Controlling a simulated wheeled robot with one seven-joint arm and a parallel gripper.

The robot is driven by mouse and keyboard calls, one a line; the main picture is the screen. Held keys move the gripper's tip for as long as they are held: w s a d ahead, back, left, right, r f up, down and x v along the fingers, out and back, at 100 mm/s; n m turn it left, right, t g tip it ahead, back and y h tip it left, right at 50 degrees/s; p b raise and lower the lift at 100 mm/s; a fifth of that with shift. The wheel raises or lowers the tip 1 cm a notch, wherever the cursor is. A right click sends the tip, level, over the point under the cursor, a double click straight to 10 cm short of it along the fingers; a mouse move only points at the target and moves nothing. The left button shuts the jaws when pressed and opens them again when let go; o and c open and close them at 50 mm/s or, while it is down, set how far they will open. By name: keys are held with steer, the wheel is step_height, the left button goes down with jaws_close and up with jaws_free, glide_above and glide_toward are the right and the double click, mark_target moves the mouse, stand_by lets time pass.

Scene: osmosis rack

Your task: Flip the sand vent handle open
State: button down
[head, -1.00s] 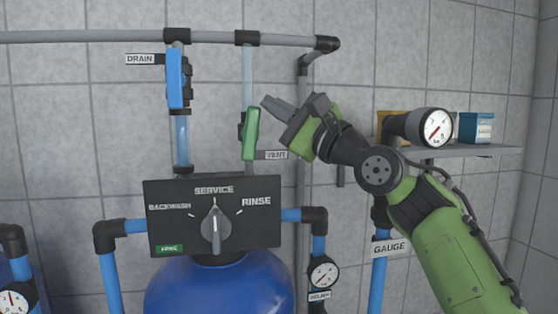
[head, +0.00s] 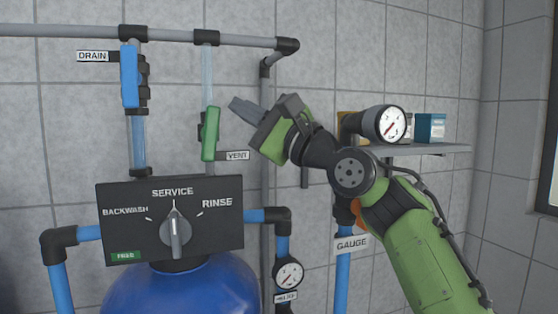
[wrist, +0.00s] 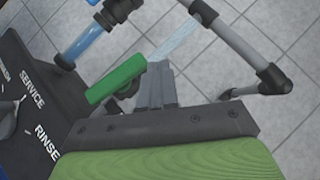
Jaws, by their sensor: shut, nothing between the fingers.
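My gripper (head: 236,104) is shut and empty, just right of the handle's upper part. In the wrist view the handle (wrist: 117,79) lies left of my closed fingers (wrist: 157,82), very near them. I cannot tell whether they touch it.
A blue drain handle (head: 130,76) is on the pipe to the left. The black control panel (head: 110,215) with its knob (head: 175,233) sits below, on a blue tank (head: 190,290). A gauge (head: 391,125) and a shelf (head: 440,149) are to the right.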

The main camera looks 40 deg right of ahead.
steer(key=b+v, duration=0.5)
steer(key=v, duration=0.8)
steer(key=shift+s+f+b, duration=0.15)
steer(key=shift+f+b, duration=0.05)
steer(key=shift+b, duration=0.2)
steer(key=shift+f, duration=0.1)
